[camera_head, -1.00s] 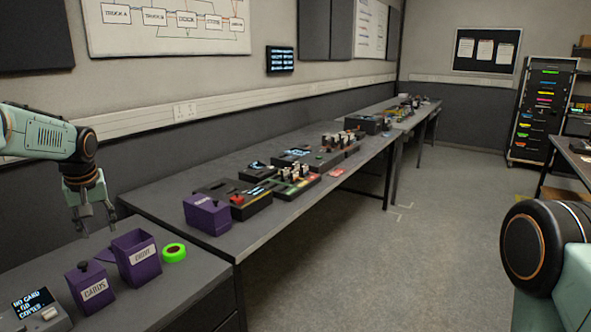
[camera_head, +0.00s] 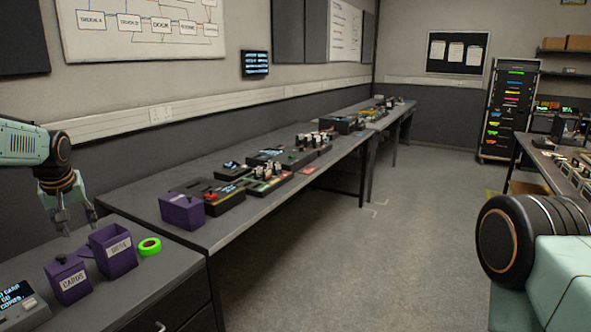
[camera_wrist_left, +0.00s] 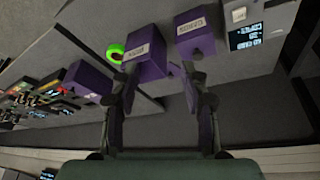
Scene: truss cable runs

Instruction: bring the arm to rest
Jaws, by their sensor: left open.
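My left gripper (camera_head: 78,222) is open and empty, hanging from my left arm at the left of the head view, above the back of the near bench. In the left wrist view its two fingers (camera_wrist_left: 160,92) stand apart with nothing between them. A purple box labelled CARDS (camera_head: 68,280) and an open purple box with a label (camera_head: 113,252) stand on the bench near it. They also show in the left wrist view, as the CARDS box (camera_wrist_left: 194,35) and the other box (camera_wrist_left: 147,55). My right arm shows at the right edge of the head view; its gripper is out of view.
A green tape roll (camera_head: 149,246) lies right of the boxes. A grey card device with a screen (camera_head: 18,303) is at the near left. Another purple box (camera_head: 182,211) and several consoles (camera_head: 265,180) line the long bench (camera_head: 235,225). The floor (camera_head: 385,265) at right is clear.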

